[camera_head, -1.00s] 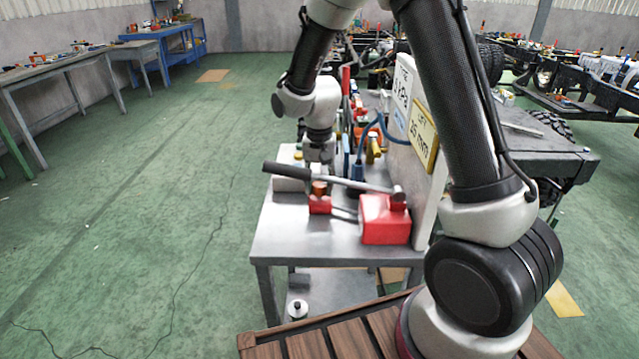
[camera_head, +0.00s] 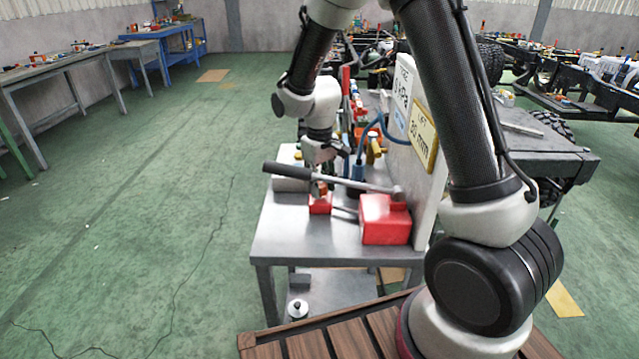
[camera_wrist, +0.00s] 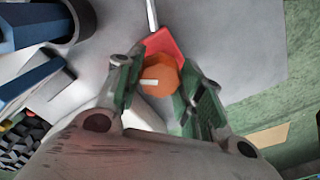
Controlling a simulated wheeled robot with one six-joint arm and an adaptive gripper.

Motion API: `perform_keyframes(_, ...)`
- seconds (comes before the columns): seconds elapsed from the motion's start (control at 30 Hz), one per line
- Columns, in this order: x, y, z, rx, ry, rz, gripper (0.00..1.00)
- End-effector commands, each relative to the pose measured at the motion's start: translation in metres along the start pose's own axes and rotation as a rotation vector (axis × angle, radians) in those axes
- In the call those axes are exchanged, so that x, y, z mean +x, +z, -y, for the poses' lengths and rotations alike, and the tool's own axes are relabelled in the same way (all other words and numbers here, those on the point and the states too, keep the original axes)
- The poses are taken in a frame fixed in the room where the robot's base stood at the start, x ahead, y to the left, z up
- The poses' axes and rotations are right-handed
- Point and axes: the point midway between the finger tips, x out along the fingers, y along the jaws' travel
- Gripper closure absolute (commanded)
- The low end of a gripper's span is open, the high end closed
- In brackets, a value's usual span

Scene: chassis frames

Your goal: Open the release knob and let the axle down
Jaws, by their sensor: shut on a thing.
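The orange release knob (camera_wrist: 158,76), with a pale mark on top, sits between my fingertips in the wrist view. My gripper (camera_wrist: 158,92) is shut on it. In the head view my gripper (camera_head: 322,176) points down at the red valve block (camera_head: 320,204), behind the pump lever, which hides part of the knob. The red pump body (camera_head: 384,220) stands to the right on the grey bench. The long lever with a black handle (camera_head: 287,170) lies across above the block. The yellow lift sign (camera_head: 424,138) seems to read 20 mm. The axle cannot be made out.
The grey bench top (camera_head: 290,240) is clear in front. A blue hose (camera_head: 393,135) and several coloured fittings stand behind my gripper. The white panel (camera_head: 428,205) borders the bench at right. Open green floor (camera_head: 150,220) lies to the left.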

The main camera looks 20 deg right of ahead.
Motion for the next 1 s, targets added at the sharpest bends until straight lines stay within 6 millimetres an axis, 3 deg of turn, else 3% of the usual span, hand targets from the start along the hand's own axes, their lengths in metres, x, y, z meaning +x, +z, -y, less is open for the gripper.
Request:
perform_keyframes(0.7, -0.0007, -0.0007, -0.0002, -0.071, 0.001, -0.002, 0.86)
perform_keyframes(0.73, -0.0007, -0.0007, -0.0002, -0.071, 0.001, -0.002, 0.57)
perform_keyframes(0.8, -0.0007, -0.0006, -0.0002, -0.071, 0.001, -0.002, 0.44)
perform_keyframes(1.0, -0.0003, -0.0003, -0.0001, -0.07, 0.0, -0.001, 0.41)
